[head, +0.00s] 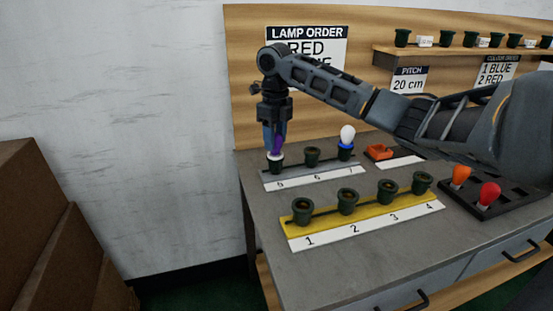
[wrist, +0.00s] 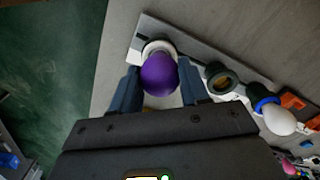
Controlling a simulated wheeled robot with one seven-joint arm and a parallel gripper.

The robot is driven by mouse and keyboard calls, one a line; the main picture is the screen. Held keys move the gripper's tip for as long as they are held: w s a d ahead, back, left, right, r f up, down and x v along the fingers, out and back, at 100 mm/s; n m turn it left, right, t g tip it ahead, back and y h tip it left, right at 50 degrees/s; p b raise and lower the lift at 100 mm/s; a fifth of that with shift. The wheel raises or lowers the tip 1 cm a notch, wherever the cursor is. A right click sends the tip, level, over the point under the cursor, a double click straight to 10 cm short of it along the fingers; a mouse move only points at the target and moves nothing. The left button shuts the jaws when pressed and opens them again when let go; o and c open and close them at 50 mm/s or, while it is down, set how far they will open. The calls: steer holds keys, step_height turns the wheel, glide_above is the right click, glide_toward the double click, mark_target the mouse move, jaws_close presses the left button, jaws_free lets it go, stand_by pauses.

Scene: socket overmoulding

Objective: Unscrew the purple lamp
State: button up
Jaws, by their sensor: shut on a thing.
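The purple lamp (wrist: 159,75) sits between my gripper's two fingers in the wrist view. Its white collar (wrist: 157,48) is at the socket at position 5 on the grey strip. In the head view my gripper (head: 274,147) points straight down over that socket (head: 276,168), and the purple lamp (head: 278,141) is partly hidden by the fingers. My gripper is shut on the lamp, which looks upright and in line with the socket. I cannot tell how far its base is screwed in.
The socket at 6 (head: 312,155) is empty. A white lamp with a blue collar (head: 347,136) stands at 7. A yellow strip (head: 340,228) holds sockets 1 to 4 in front. Orange (head: 460,174) and red (head: 489,193) lamps stand in a dark tray at right.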

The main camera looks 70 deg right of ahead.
steer(key=b, duration=0.2)
steer(key=shift+f+b, duration=0.25)
steer(key=shift+b, duration=0.05)
steer(key=shift+a+r+n, duration=0.1)
steer(key=shift+r+n, duration=0.15)
steer(key=shift+n, duration=0.05)
steer(key=o, duration=1)
